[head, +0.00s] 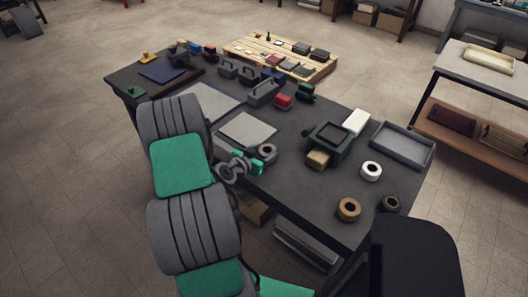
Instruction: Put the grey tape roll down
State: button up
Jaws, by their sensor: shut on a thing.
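My arm reaches up from the bottom of the head view to the near edge of the dark table. My gripper (260,161) is small in the picture and partly hidden by my own wrist. It is shut on the grey tape roll (268,151), a bluish-grey ring with a dark hole, at the table's near side. The fingertips are hard to make out. I cannot tell whether the roll touches the table top (310,180) or hangs just above it.
A white tape roll (371,171), a tan roll (348,209) and a dark roll (391,203) lie at the right. A grey tray (403,144), a dark green dispenser (330,142) and a grey pad (247,130) are nearby. Bare table lies right of my gripper.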

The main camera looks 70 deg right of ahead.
jog(key=shift+f+b, duration=0.35)
jog(key=shift+f, duration=0.1)
jog(key=o, duration=1.4)
jog(key=shift+r, duration=0.1)
